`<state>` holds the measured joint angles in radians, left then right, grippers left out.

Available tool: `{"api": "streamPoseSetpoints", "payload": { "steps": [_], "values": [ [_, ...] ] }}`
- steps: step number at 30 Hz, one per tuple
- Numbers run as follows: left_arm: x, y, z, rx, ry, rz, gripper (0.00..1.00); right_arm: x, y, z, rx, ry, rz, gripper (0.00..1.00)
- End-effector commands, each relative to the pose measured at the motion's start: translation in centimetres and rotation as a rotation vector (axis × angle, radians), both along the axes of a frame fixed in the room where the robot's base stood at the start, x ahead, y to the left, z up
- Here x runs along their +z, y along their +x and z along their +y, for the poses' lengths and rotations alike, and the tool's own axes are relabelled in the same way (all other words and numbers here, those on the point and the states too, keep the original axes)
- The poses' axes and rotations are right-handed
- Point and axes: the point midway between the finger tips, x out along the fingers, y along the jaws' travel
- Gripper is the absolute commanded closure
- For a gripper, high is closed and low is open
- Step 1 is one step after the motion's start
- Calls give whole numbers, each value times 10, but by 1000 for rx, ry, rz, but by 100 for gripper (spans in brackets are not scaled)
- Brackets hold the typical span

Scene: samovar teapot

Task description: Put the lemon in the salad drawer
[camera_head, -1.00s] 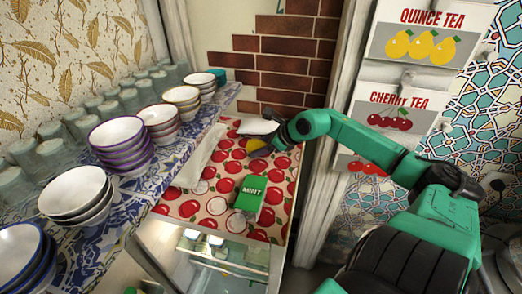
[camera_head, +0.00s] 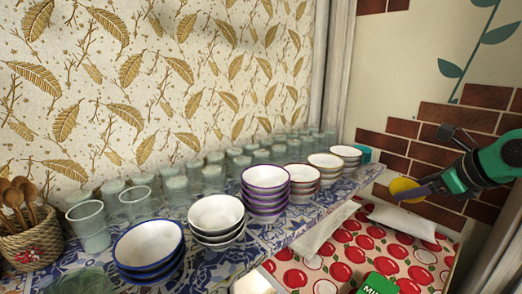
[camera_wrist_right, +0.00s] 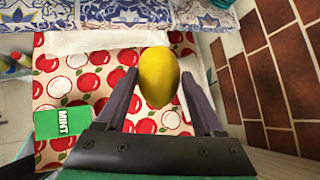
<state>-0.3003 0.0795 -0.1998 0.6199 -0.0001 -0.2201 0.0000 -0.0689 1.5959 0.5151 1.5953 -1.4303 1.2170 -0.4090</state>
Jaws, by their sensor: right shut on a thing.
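The yellow lemon (camera_wrist_right: 158,77) is between the two dark fingers of my right gripper (camera_wrist_right: 158,90) in the right wrist view. In the head view the lemon (camera_head: 402,187) shows at the tip of my right gripper (camera_head: 408,191), at the right, above the cherry-patterned cloth (camera_head: 352,248). The gripper is shut on the lemon and holds it up near the brick wall. My left gripper is out of view. I cannot make out the salad drawer in these frames.
White packets (camera_head: 402,222) and a green mint box (camera_head: 378,284) lie on the cloth. To the left, a blue-tiled shelf (camera_head: 290,228) holds stacked bowls (camera_head: 216,215) and several glasses (camera_head: 137,203). The brick wall (camera_head: 440,150) stands close behind the gripper.

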Motion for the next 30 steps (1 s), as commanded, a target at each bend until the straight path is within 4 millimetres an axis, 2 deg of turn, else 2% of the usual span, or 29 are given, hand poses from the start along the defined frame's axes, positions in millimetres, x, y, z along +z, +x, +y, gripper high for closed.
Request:
{"api": "streamPoseSetpoints", "payload": {
  "steps": [8,13,18,21,25,30],
  "values": [
    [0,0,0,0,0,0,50,-65,-30,61,44,9,-5,91],
    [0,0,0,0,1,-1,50,-97,-56,117,82,0,-1,91],
    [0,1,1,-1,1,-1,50,-104,-82,178,117,0,-10,91],
    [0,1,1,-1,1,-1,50,-103,-92,197,122,1,-8,91],
    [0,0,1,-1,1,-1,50,-102,-99,211,126,1,-5,91],
    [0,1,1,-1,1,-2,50,-102,-101,214,126,2,0,91]
  ]
}}
